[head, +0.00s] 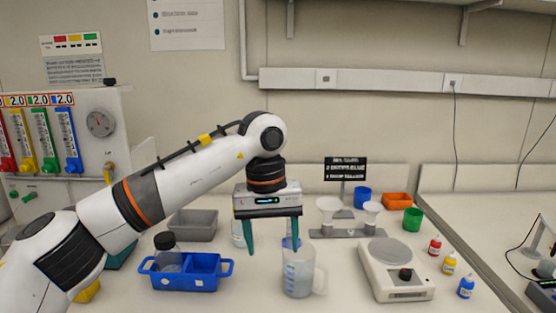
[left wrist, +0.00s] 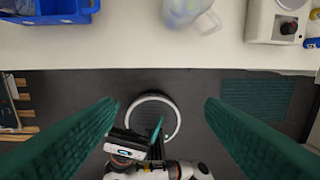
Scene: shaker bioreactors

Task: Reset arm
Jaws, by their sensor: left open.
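My left arm reaches in from the left in the head view. My left gripper (head: 273,248) points down over the bench, with its two teal fingers apart and nothing between them. In the left wrist view the open fingers (left wrist: 161,106) hang over the dark floor in front of the bench edge. My right gripper (left wrist: 140,142) shows small and low down there, below bench height; whether its fingers are apart is too small to tell.
A blue caddy (head: 186,276) with a dark-capped bottle stands left of the jug. A scale (head: 395,270) stands right. Small dropper bottles (head: 450,263), a green cup (head: 412,219) and a grey bin (head: 193,225) are also on the bench. A panel with coloured flow tubes stands far left.

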